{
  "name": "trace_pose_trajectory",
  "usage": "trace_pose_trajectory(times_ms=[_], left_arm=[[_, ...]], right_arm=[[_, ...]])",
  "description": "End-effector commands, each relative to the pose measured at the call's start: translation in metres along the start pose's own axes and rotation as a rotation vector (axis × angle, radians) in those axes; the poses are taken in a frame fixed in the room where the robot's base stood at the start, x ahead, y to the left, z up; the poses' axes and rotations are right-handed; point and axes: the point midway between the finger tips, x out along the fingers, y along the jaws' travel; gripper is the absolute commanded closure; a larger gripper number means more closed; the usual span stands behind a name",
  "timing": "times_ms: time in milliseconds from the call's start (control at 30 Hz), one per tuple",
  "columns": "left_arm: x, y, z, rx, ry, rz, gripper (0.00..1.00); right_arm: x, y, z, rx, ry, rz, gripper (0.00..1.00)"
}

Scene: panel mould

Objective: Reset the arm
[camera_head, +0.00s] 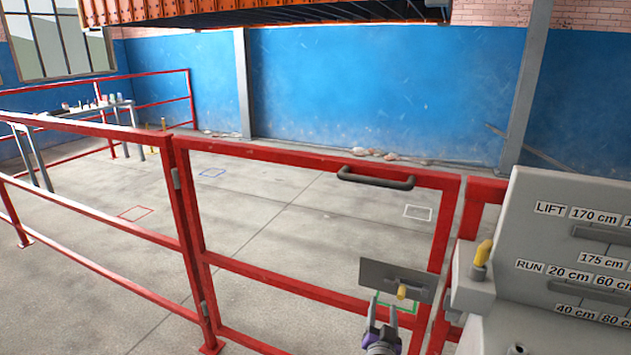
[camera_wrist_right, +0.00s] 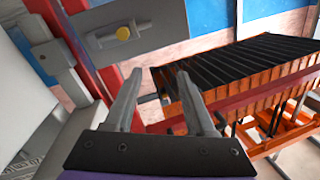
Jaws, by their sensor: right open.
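My right gripper (camera_head: 383,304) is open and empty at the lower middle of the head view. Its two grey fingers also show in the wrist view (camera_wrist_right: 160,76), apart with nothing between them. Just above the fingertips in the head view is a grey plate (camera_head: 378,275) with a yellow knob (camera_head: 403,292). In the wrist view the plate (camera_wrist_right: 165,22) and knob (camera_wrist_right: 123,33) are beyond the fingers, above the left one. Whether the fingers touch the plate I cannot tell. My left gripper is not in view.
A red gate (camera_head: 320,275) with a dark handle (camera_head: 376,178) looks closed, beside red railings (camera_head: 95,205). Behind the gate is mostly clear floor with coloured outlines and a table (camera_head: 85,108).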

Motion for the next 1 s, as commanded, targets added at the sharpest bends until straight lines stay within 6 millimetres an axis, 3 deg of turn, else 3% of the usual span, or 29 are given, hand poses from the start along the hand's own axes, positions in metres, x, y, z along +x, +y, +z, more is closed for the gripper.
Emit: trace_pose_trajectory(times_ms=[33,200,367,467,600,700,833,1000], left_arm=[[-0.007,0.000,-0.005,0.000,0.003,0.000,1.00],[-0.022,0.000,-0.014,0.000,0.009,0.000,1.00],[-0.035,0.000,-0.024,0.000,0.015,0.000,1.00],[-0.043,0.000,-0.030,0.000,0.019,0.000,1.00],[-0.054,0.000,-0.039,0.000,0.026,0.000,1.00],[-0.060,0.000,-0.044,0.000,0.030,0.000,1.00],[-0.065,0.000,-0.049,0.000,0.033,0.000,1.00],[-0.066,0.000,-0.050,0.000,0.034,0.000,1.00]], right_arm=[[-0.011,-0.016,-0.020,-0.020,-0.037,-0.059,0.45],[-0.064,-0.056,-0.047,-0.103,-0.240,-0.241,0.45],[-0.131,-0.060,-0.050,-0.197,-0.479,-0.317,0.45],[-0.180,-0.045,-0.046,-0.261,-0.642,-0.312,0.45],[-0.247,-0.009,-0.040,-0.349,-0.859,-0.240,0.45],[-0.287,0.020,-0.037,-0.400,-0.980,-0.164,0.45],[-0.322,0.049,-0.036,-0.441,-1.078,-0.077,0.45],[-0.337,0.063,-0.036,-0.461,-1.122,-0.030,0.45]])
